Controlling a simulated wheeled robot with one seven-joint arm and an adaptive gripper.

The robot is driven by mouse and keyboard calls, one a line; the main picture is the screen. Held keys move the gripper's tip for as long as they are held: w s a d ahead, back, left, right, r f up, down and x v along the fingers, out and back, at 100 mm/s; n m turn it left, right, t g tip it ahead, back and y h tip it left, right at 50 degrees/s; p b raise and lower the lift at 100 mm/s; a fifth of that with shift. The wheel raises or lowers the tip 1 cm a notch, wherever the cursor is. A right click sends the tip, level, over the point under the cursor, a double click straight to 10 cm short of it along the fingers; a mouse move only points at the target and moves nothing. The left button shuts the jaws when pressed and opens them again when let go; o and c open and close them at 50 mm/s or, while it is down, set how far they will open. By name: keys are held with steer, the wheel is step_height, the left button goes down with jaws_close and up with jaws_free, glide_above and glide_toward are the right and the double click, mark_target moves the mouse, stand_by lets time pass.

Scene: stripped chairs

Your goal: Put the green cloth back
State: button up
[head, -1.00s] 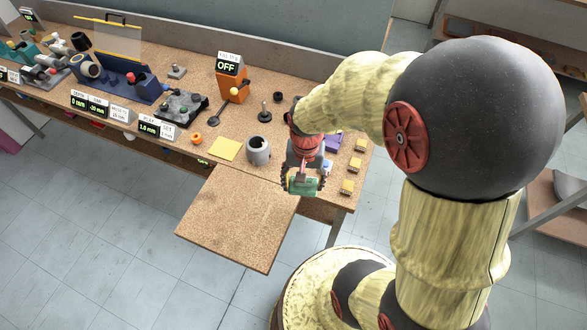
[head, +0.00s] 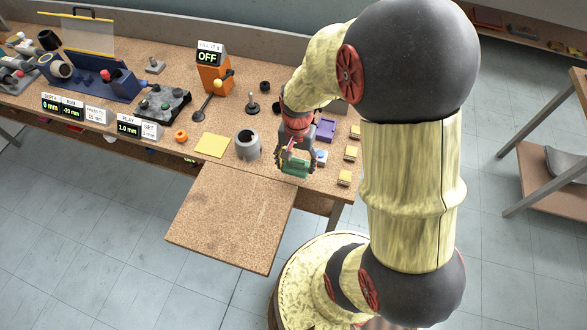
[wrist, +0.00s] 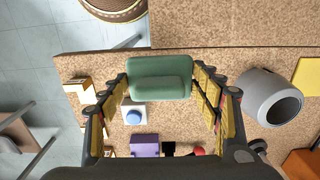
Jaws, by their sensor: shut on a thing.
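The green cloth (head: 295,169) looks like a thick, folded block. My gripper (head: 294,163) is shut on it near the right front part of the bench, right of the grey cup (head: 248,146). In the wrist view the cloth (wrist: 160,78) sits between the fingertips of my gripper (wrist: 162,86), partly beyond them. It appears to be above the bench top, but I cannot tell how far.
A white box with a blue button (wrist: 134,116) and a purple holder (wrist: 145,146) are close to the gripper. Several yellow-topped blocks (head: 345,177) line the bench's right end. A yellow sheet (head: 212,146) lies left of the cup. The pull-out board (head: 230,217) is bare.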

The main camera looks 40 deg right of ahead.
mark_target(294, 167)
steer(key=w+f, duration=0.2)
steer(key=shift+d+f+b, duration=0.3)
steer(key=shift+b, duration=0.05)
steer(key=shift+w+d+f+b, duration=0.15)
steer(key=shift+f+b, duration=0.1)
steer(key=shift+f, duration=0.65)
steer(key=shift+w+a+f+b, duration=0.15)
steer(key=shift+f+b, duration=0.1)
steer(key=shift+f, duration=0.6)
steer(key=shift+d, duration=0.1)
steer(key=shift+f, duration=0.2)
steer(key=o, duration=1.3)
